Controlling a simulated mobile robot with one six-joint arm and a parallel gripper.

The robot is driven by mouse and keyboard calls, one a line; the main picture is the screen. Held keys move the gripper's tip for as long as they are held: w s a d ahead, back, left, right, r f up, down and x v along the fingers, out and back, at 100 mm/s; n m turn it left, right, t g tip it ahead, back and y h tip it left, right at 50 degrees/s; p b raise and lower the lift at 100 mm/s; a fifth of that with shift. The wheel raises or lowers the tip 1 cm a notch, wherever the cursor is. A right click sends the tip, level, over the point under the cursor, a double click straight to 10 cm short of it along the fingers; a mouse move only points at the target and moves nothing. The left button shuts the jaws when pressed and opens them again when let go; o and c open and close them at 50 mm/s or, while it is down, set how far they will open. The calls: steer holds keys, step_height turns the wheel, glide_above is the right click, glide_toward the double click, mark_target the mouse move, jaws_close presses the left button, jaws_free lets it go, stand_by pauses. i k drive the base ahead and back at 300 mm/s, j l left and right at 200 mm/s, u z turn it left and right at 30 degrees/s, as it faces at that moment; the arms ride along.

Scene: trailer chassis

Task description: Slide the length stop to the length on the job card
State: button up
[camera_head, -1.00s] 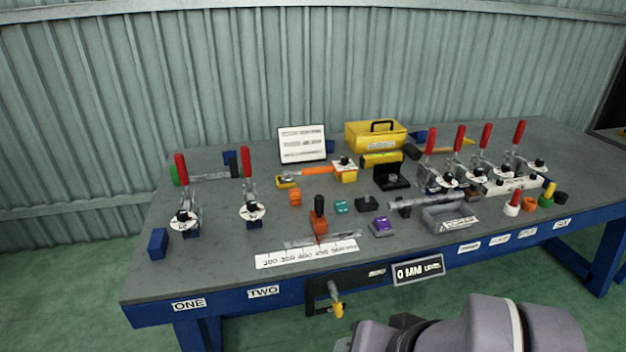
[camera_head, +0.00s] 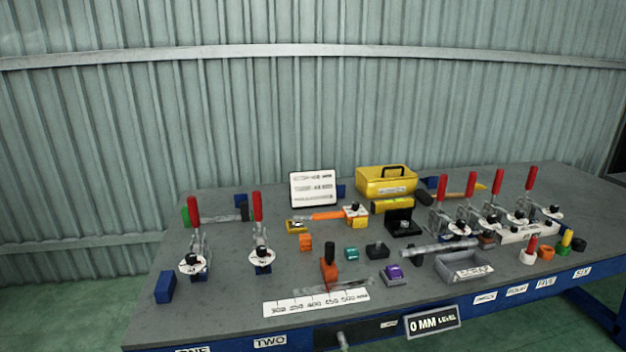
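The length stop, an orange block with a black upright knob (camera_head: 328,270), stands on the bench behind the white scale strip (camera_head: 316,302). The strip carries printed numbers that appear to run from 300 at left to 500 at right. The stop is near the middle of the strip, around the 400 to 450 marks; its exact reading is too small to tell. A white card with lines of print (camera_head: 313,189), likely the job card, stands at the back; its text is not legible. My gripper is not in view.
Toggle clamps with red handles stand at left (camera_head: 259,235) and right (camera_head: 469,205). A yellow toolbox (camera_head: 386,180) is at the back. A grey tray (camera_head: 464,268) and purple block (camera_head: 394,274) are right of the stop. A "0 MM" display (camera_head: 434,322) hangs at the front edge.

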mark_target(327, 267)
steer(key=i+j, duration=0.15)
steer(key=i, duration=0.25)
steer(key=i+j+u, duration=0.1)
steer(key=i, duration=0.3)
steer(key=i+j+u, duration=0.1)
steer(key=i, duration=0.3)
steer(key=j, duration=0.1)
